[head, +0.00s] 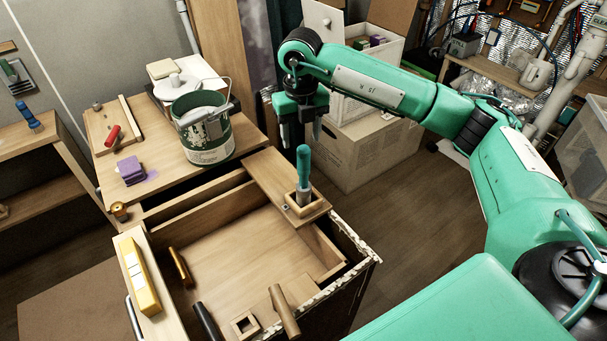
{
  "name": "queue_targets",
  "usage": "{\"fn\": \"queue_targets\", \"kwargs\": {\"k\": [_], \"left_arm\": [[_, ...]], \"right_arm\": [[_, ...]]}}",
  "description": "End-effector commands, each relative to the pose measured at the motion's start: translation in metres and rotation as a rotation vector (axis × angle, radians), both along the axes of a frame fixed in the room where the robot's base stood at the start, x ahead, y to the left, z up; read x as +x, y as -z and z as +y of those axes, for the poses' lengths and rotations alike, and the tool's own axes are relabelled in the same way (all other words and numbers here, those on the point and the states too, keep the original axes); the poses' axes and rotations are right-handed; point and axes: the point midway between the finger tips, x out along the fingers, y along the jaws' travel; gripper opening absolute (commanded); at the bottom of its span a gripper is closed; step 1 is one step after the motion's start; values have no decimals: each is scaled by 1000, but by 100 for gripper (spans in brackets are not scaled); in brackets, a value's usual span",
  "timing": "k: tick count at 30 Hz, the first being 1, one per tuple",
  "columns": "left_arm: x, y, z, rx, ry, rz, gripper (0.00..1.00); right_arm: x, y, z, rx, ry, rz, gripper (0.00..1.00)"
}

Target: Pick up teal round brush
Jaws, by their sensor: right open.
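The teal round brush (303,168) stands upright, handle up, in a small square wooden holder (308,211) on a board at the right side of the open drawer. My right gripper (300,138) is open and empty, fingers pointing down. In the picture it is just above the brush handle's top, with one finger to each side; how far it is from the handle in depth I cannot tell. My right arm reaches in from the right. My left gripper is not in view.
The open drawer (225,255) holds loose handles and a small square block. A paint can (203,128), a purple sponge (131,170) and a red-handled tool (112,135) are on the bench at left. Cardboard boxes (365,155) stand behind my gripper. Bare floor lies to the right.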

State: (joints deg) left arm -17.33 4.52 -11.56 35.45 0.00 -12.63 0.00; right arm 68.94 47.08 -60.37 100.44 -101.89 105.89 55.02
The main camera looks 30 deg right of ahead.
Motion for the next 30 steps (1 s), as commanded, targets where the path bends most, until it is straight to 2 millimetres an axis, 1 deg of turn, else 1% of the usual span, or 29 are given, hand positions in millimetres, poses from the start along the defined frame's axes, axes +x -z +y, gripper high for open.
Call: {"fn": "queue_targets", "kwargs": {"k": [1,3,6,8,11,15,18,21,24,29,30], "left_arm": [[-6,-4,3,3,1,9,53],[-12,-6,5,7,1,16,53],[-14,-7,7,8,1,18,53],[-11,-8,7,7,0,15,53],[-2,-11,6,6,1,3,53],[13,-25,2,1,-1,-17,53],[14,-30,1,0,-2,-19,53],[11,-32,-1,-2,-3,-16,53],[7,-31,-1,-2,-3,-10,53],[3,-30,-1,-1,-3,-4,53],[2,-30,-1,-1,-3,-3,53]], "right_arm": [[-1,9,-1,-1,0,4,55],[0,20,0,0,1,3,55],[0,32,0,0,1,1,55],[0,35,-1,0,1,0,55],[0,41,-2,0,1,1,55],[0,58,-7,-1,2,4,55],[0,74,-8,-1,1,3,55],[0,85,-8,0,1,2,55],[1,89,-8,0,0,0,55],[1,90,-7,1,0,-1,55],[1,90,-7,1,0,-1,51]]}}
